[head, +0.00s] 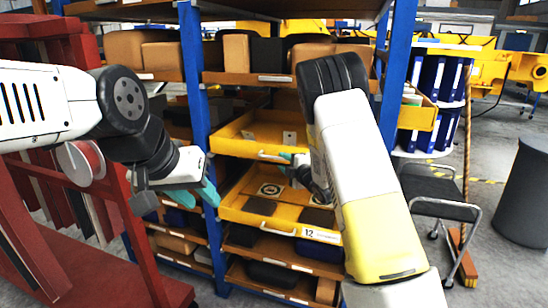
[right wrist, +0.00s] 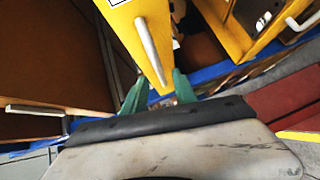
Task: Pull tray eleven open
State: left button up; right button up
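A yellow tray (head: 229,146) with a bar handle (head: 272,156) sits in the rack directly above the yellow tray marked 12 (head: 262,222). Its number is not readable. My right gripper (head: 291,161) is at the upper tray's front, by the right part of its handle; my forearm hides that side. In the right wrist view my right gripper (right wrist: 158,92) has its teal fingers apart, one on each side of the handle (right wrist: 148,45) on the yellow front (right wrist: 125,22). My left gripper (head: 196,192) is open and empty, left of tray 12, before the blue post.
Tray 12 stands out below, its inside showing; its handle (right wrist: 303,18) is at the right wrist view's upper right. A blue post (head: 197,100) rises left of the trays. A red frame (head: 90,225) stands left, a black chair (head: 440,205) right.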

aim_at(278, 159)
jog(key=x, duration=0.5)
jog(key=shift+w+a, duration=0.2)
jog(key=shift+w, duration=0.15)
jog(key=shift+f, duration=0.1)
grip_shut()
dwell(1.0)
